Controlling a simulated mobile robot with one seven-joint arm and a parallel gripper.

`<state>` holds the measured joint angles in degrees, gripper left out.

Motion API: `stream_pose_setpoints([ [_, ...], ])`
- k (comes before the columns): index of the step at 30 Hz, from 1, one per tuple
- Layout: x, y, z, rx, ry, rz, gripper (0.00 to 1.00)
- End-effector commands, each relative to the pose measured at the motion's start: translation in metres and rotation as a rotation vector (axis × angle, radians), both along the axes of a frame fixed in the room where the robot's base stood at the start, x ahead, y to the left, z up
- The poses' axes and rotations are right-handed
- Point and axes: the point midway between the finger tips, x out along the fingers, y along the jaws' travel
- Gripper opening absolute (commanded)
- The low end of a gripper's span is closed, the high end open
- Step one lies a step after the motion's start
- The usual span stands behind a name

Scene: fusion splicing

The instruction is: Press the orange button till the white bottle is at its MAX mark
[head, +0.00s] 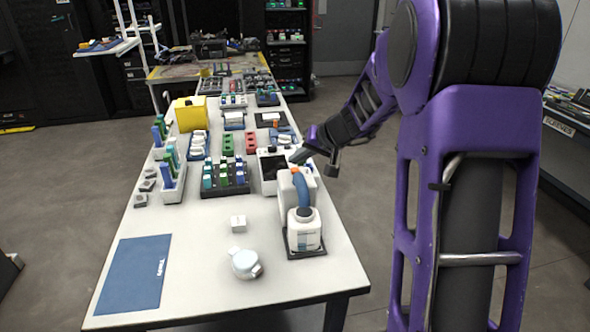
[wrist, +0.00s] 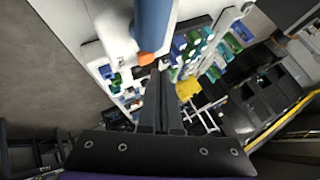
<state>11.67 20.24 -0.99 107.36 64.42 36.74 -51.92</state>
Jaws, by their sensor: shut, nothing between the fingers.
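A white dispenser (head: 311,184) with a curved blue tube (head: 301,190) stands at the right edge of the white table. The white bottle (head: 304,233) stands upright under the tube's end on a black base. Its MAX mark and fill level cannot be made out. The orange button (wrist: 146,58) shows in the wrist view beside the blue tube (wrist: 152,22). My gripper (wrist: 156,70) is shut and empty, its fingertips close to the button; I cannot tell whether they touch it. In the head view my gripper (head: 297,156) is just above and behind the dispenser.
A white lidded jar (head: 245,264), a small white block (head: 238,223) and a blue mat (head: 134,274) lie on the near table. Racks with blue and green bottles (head: 224,177) and a dark-screened device (head: 272,170) stand behind. The front middle of the table is mostly clear.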

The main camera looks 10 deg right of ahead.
Motion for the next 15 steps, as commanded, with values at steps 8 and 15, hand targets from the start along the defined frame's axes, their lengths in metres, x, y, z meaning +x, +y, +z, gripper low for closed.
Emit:
stream_pose_setpoints([
  [8,-0.0001,0.0,-0.0014,0.0,0.0,0.0,0.0],
  [15,0.0001,-0.0003,-0.0084,0.001,0.0,-0.001,0.0],
])
